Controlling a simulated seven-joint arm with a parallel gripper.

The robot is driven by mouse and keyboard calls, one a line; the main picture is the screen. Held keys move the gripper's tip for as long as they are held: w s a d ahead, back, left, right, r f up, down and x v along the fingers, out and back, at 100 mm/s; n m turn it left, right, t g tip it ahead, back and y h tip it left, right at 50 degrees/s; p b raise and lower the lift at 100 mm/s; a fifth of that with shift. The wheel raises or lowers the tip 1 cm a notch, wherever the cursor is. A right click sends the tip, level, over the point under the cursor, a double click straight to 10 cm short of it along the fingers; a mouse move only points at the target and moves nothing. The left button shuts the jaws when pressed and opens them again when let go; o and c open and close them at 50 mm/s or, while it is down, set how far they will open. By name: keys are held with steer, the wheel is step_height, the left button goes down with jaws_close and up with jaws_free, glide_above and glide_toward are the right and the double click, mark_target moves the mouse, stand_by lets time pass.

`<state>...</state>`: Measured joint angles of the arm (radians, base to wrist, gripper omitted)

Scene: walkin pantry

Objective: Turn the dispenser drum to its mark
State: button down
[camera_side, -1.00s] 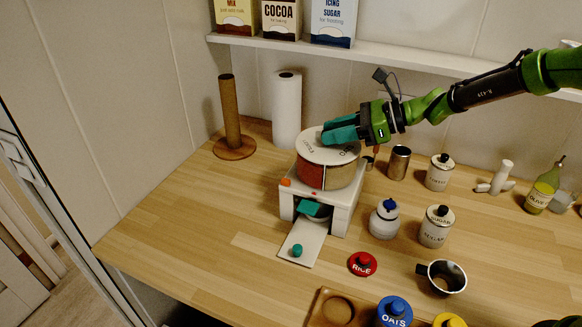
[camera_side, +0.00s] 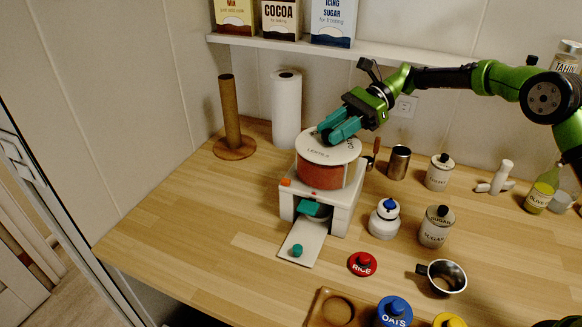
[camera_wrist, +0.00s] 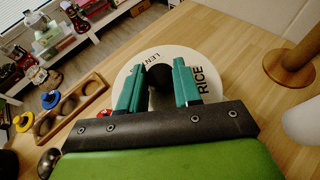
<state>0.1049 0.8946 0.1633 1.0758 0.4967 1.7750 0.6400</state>
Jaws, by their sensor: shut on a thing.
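The dispenser drum (camera_side: 321,176) sits on a white stand (camera_side: 342,211) on the counter. Its white lid (camera_side: 312,160) carries printed names; LENTILS faces the front, and RICE shows in the wrist view. The drum's front shows red-orange contents. A small red mark (camera_side: 314,194) is on the stand's front edge below the drum. My gripper (camera_side: 331,132) is over the lid, with its teal fingers on either side of the lid's black knob (camera_wrist: 160,76), shut on it. The fingers partly hide the lid.
A paper towel roll (camera_side: 287,110) and a brown post (camera_side: 229,115) stand behind left. A metal cup (camera_side: 399,162) and jars (camera_side: 384,219) stand right. The counter's left front is clear.

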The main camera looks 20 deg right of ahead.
stand_by(0.5)
steer(key=c, duration=0.8)
jaws_free()
steer(key=shift+r, duration=0.5)
step_height(320, 180, up, 3)
steer(key=s+d, duration=0.1)
steer(key=s, duration=0.4)
steer(key=s+d, duration=0.2)
steer(key=s, duration=0.3)
steer(key=s+d+r, duration=0.1)
steer(key=s+d, duration=0.1)
steer(key=s, duration=0.3)
steer(key=shift+s, duration=0.1)
